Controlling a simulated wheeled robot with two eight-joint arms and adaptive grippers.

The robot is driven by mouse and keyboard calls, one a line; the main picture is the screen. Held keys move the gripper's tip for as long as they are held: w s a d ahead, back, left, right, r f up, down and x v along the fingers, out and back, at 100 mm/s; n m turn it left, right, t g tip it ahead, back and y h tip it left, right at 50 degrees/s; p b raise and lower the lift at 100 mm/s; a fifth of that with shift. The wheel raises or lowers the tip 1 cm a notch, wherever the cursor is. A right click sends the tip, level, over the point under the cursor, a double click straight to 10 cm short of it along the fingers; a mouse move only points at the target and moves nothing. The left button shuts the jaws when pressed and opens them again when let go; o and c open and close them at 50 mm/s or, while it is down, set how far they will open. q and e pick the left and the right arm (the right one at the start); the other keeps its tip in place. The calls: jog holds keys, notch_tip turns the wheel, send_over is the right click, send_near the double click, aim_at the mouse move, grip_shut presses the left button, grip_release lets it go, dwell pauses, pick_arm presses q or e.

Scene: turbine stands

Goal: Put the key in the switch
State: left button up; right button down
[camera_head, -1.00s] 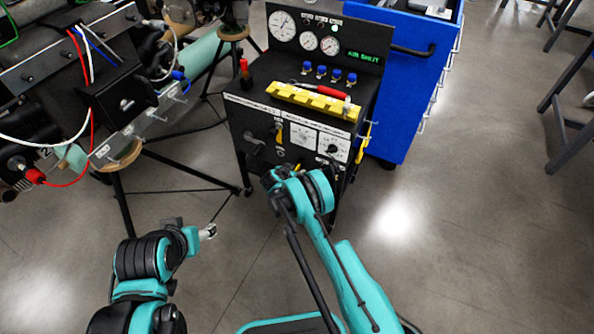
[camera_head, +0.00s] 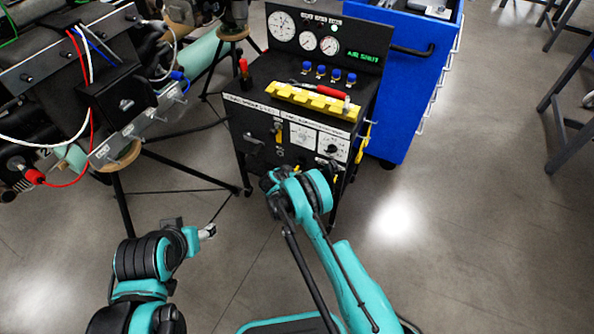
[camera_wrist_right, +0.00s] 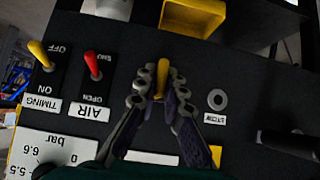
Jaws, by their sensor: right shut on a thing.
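In the right wrist view my right gripper (camera_wrist_right: 160,92) is shut on a small yellow key (camera_wrist_right: 162,75), with its upper end standing out between the fingertips. The fingers point at the black panel. They hide the key's lower part and what lies behind it, so I cannot tell whether it sits in the switch. A round grey socket labelled STOW (camera_wrist_right: 217,99) is just right of the fingers and looks empty. In the head view my right wrist (camera_head: 275,185) is low before the panel of the black cart (camera_head: 240,140). My left gripper (camera_head: 207,231) is far from the cart; its fingers are too small to read.
A yellow TIMING lever (camera_wrist_right: 38,55) and a red AIR lever (camera_wrist_right: 93,66) stand left of the fingers. A yellow-rimmed box (camera_wrist_right: 192,17) juts out above. A blue cabinet (camera_head: 410,80) stands right of the cart, an engine rig (camera_head: 75,85) at left.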

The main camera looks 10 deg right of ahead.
jog(key=shift+s+a, duration=0.1)
jog(key=shift+s, duration=0.05)
jog(key=shift+s+a, duration=0.5)
jog(key=shift+s, duration=0.2)
jog(key=shift+r, duration=0.15)
